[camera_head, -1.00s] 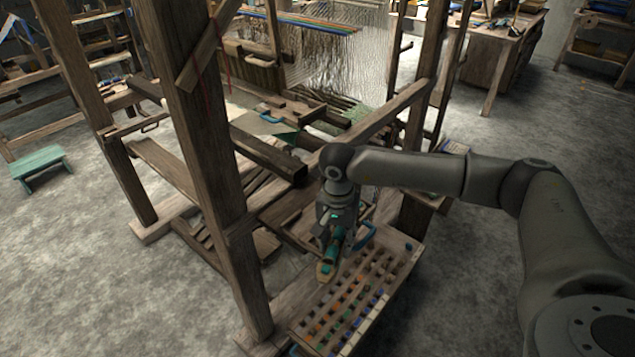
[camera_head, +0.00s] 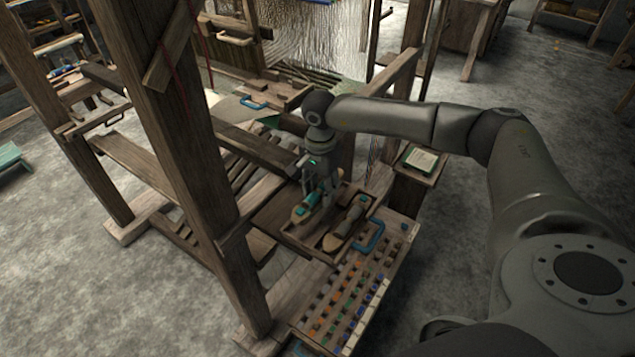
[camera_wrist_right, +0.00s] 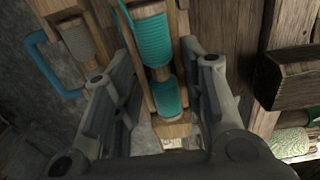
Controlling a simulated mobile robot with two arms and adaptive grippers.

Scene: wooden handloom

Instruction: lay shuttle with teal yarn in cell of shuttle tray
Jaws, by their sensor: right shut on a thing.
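The wooden shuttle with teal yarn (camera_head: 308,204) is at the left part of the shuttle tray (camera_head: 312,249) in the head view. My right gripper (camera_head: 322,198) is shut on it from above. In the right wrist view the shuttle's teal yarn (camera_wrist_right: 154,40) lies lengthwise between my two fingers (camera_wrist_right: 162,92). The shuttle is over or in the tray's left cell; I cannot tell whether it touches the floor of the cell. A second shuttle with greyish yarn (camera_head: 347,222) lies in the right cell. My left gripper is not in view.
A blue handle (camera_head: 373,237) is at the tray's right side. In front is a rack of small coloured pieces (camera_head: 350,300). A thick loom post (camera_head: 195,150) stands left of the tray, and a dark beam (camera_head: 255,148) lies behind it.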

